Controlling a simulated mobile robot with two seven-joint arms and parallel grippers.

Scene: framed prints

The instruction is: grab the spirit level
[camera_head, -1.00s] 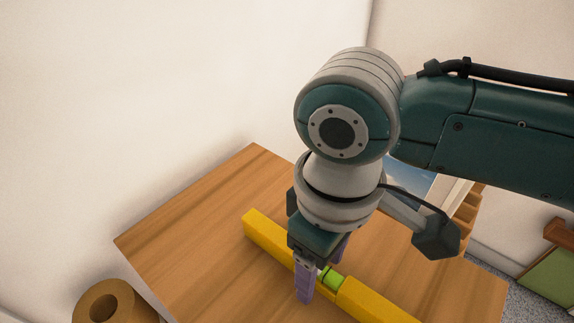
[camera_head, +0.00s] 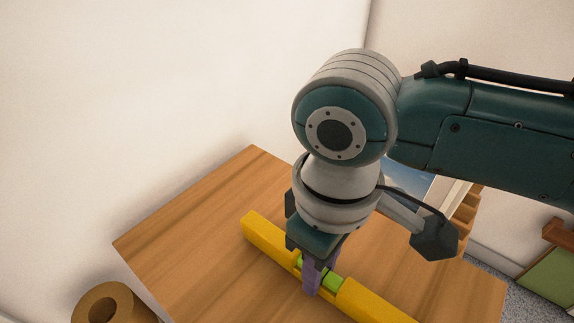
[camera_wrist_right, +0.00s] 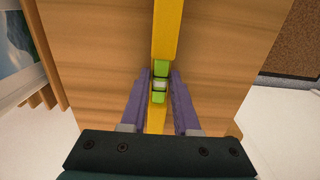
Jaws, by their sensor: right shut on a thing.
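The yellow spirit level (camera_head: 377,304) lies on the wooden table (camera_head: 190,230), running from the middle toward the lower right of the head view. Its green vial section (camera_head: 332,282) is near its middle. My right gripper (camera_head: 314,285) points down over the level with its purple fingers shut on it at the vial section. In the right wrist view the level (camera_wrist_right: 167,35) runs upright between the two fingers (camera_wrist_right: 159,85), with the green vial at the fingertips. Part of the level is hidden behind the fingers in the head view. My left gripper is not in view.
A framed print (camera_head: 408,180) stands behind my right arm; it also shows in the wrist view (camera_wrist_right: 15,50). A brown roll (camera_head: 108,306) is at the lower left. White walls are close behind the table. The table's left part is clear.

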